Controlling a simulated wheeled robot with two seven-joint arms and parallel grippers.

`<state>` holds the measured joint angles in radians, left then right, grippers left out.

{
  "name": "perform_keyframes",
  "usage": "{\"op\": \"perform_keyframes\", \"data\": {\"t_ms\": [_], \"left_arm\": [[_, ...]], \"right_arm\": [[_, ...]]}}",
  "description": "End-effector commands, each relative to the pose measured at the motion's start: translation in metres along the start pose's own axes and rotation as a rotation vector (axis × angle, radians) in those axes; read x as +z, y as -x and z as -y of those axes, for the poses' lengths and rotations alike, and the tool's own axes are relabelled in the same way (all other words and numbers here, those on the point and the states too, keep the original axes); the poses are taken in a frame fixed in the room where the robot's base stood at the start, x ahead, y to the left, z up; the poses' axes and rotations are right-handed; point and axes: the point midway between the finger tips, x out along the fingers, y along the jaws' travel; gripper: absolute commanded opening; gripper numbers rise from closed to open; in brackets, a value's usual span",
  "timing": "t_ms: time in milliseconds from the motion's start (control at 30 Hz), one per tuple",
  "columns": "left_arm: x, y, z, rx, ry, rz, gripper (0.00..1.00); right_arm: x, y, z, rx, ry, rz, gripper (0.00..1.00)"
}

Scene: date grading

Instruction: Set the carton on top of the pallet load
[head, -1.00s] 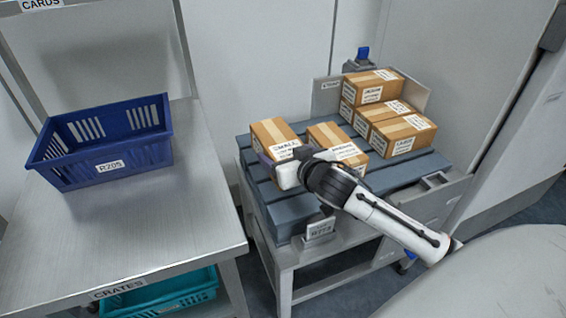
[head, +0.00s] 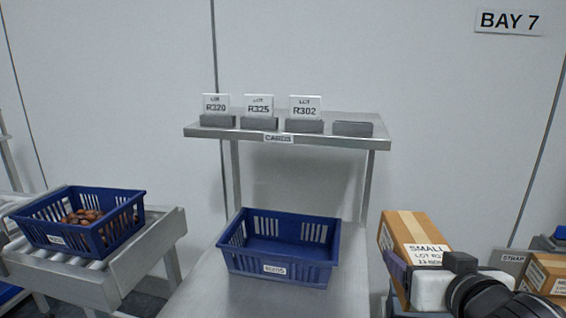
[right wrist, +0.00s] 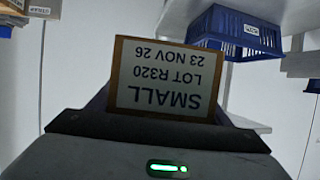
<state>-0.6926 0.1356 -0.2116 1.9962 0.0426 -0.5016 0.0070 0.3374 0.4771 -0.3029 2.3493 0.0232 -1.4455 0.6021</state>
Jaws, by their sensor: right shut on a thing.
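My right gripper (head: 425,282) is shut on a brown carton (head: 402,228) at the lower right of the head view. The carton has a white label reading SMALL, LOT R320, 23 NOV 26, which shows upside down in the right wrist view (right wrist: 168,80). The carton looks raised in front of the gripper. Part of another carton (head: 546,272) shows at the right edge, by a STRAP sign (head: 513,257); most of the pallet load is out of view. My left gripper is not in view.
An empty blue crate (head: 290,274) stands on the steel table (head: 205,290). A shelf (head: 350,144) above it holds lot cards R320, R325, R302 and one empty holder (head: 352,129). A blue crate of dates (head: 112,234) sits on rollers at left.

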Motion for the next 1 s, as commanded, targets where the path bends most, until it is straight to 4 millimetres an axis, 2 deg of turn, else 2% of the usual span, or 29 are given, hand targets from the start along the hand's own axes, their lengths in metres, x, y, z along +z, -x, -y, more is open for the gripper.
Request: {"op": "perform_keyframes", "data": {"t_ms": [33,100,300,1000], "left_arm": [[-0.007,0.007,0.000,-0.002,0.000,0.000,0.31],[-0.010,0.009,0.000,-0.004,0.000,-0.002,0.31],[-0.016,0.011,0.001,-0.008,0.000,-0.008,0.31],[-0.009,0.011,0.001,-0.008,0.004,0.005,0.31]], "right_arm": [[-0.023,0.018,0.010,-0.017,0.007,-0.015,0.29],[-0.034,0.035,0.020,-0.032,0.020,-0.014,0.29],[-0.048,0.063,0.034,-0.057,0.045,-0.008,0.29],[-0.047,0.065,0.035,-0.058,0.047,-0.006,0.29]]}}
